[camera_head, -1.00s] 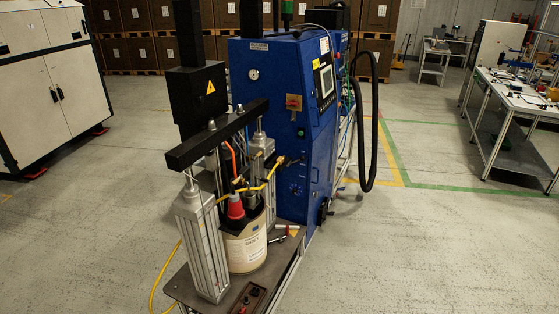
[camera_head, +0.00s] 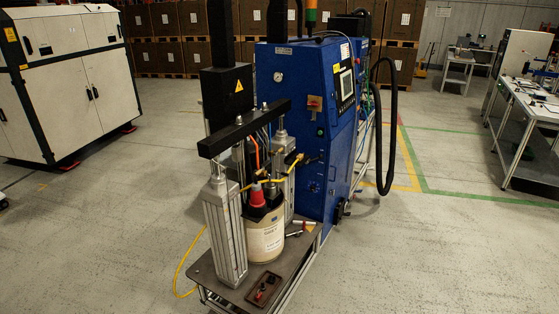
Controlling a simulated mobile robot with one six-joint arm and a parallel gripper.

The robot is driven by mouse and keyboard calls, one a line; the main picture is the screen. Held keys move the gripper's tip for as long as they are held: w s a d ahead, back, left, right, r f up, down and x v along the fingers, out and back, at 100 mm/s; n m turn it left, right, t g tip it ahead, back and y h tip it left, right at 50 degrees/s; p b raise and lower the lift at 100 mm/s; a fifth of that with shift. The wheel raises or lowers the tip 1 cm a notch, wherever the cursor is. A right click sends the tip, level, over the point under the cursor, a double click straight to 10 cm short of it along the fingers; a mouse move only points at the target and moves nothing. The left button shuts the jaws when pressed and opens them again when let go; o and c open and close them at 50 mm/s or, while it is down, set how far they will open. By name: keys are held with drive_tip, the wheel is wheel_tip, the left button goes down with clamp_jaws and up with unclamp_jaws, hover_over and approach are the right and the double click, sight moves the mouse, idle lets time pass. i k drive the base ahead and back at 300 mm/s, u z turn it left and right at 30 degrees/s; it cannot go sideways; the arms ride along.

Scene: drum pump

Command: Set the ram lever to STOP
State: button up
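The drum pump stands near the middle of the head view. Its blue cabinet (camera_head: 290,80) carries a gauge, a screen, a red-and-yellow switch (camera_head: 314,103) and a small round dial (camera_head: 313,187). A small dark handle-like part (camera_head: 311,159) sticks out from the cabinet front between that switch and the dial. It may be the ram lever, but it is too small to tell its setting or read any label. The ram frame has a black crossbar (camera_head: 245,128) above a pale drum (camera_head: 265,238). My gripper is not in view.
The pump's base table (camera_head: 225,283) holds a small dark tray (camera_head: 263,288) at its front. A yellow hose (camera_head: 178,270) reaches the floor at left. A white cabinet (camera_head: 75,85) stands left, a workbench (camera_head: 535,105) right. The floor (camera_head: 440,250) at front right is clear.

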sight(320, 156)
drive_tip(key=u, duration=0.8)
drive_tip(key=k, duration=0.85)
drive_tip(key=u, duration=0.7)
drive_tip(key=k, duration=0.6)
drive_tip(key=z, duration=0.2)
drive_tip(key=i, duration=0.65)
drive_tip(key=z, duration=0.7)
drive_tip(key=i, duration=1.65)
drive_tip(key=u, duration=0.15)
